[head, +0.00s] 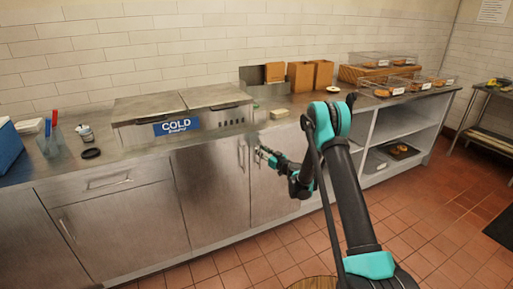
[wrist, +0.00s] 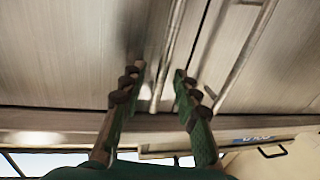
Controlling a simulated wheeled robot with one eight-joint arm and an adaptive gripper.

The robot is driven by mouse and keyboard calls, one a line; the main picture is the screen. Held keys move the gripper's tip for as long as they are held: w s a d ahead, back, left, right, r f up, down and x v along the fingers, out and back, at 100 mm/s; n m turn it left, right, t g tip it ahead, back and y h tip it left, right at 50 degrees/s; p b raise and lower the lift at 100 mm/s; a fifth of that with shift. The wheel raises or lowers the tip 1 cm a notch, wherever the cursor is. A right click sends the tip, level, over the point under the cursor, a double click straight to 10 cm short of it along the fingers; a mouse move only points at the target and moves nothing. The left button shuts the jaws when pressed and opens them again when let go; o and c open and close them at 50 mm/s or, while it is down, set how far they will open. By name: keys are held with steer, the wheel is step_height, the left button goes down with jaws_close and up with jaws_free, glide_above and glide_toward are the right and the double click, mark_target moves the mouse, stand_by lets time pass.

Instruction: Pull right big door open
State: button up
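The right big door (head: 275,200) is a steel cabinet door below the counter, and it looks shut. Its upright bar handle (wrist: 168,50) shows in the wrist view. My gripper (head: 260,154) is at handle height in front of this door. In the wrist view my gripper (wrist: 158,80) has its fingers apart, with the handle bar between them. I cannot tell whether a finger touches the bar. The neighbouring big door (head: 208,195) is also shut, and its own handle (head: 241,157) stands close by. My arm hides part of the right door's far side.
The counter (head: 140,150) runs above the doors, with a cold unit (head: 180,115) labelled COLD on it. Open shelves (head: 400,125) stand to the right. The tiled floor (head: 250,262) before the doors looks clear. A round wooden top (head: 312,283) shows at the bottom edge.

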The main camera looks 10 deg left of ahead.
steer(key=shift+w+a, duration=0.35)
jaws_close()
stand_by(0.4)
